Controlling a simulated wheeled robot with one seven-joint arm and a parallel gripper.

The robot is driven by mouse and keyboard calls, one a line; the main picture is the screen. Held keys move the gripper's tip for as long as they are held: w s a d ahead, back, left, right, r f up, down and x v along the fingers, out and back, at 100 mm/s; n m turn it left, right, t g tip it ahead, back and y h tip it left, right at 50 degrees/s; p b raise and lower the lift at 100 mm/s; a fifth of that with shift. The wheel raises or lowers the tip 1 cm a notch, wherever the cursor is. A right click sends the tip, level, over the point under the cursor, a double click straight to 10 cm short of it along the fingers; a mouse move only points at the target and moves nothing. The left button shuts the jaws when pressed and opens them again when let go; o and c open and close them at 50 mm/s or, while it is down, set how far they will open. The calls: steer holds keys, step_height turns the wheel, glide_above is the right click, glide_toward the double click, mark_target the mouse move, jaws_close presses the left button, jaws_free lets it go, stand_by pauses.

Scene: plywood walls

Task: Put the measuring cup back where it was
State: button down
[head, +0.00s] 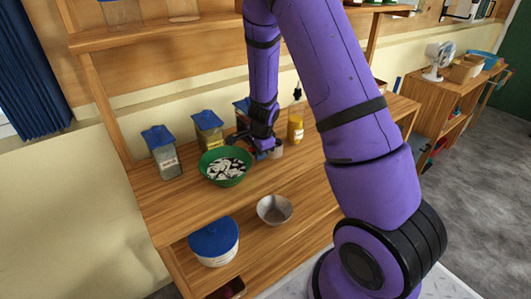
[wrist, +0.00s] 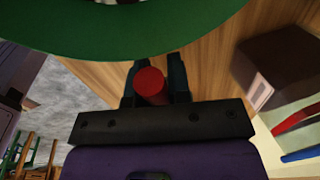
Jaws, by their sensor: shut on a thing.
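My gripper (head: 262,148) is low over the wooden worktop, just right of the green bowl (head: 243,178). In the wrist view its fingers (wrist: 156,92) are shut on a round red end (wrist: 150,82), which I take for the measuring cup's handle. The cup's body is hidden in the wrist view, and the head view does not show it clearly. The green bowl holds black-and-white contents, and its rim (wrist: 120,38) fills the top of the wrist view.
Several blue-lidded jars, one at the left (head: 165,158), stand behind the bowl. A yellow jar (head: 296,127) and a small pale item (head: 277,150) are close right of my gripper.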

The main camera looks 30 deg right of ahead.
steer(key=shift+f, duration=0.25)
steer(key=shift+f, duration=0.2)
steer(key=c, duration=1.1)
jaws_free()
steer(key=shift+o, duration=0.2)
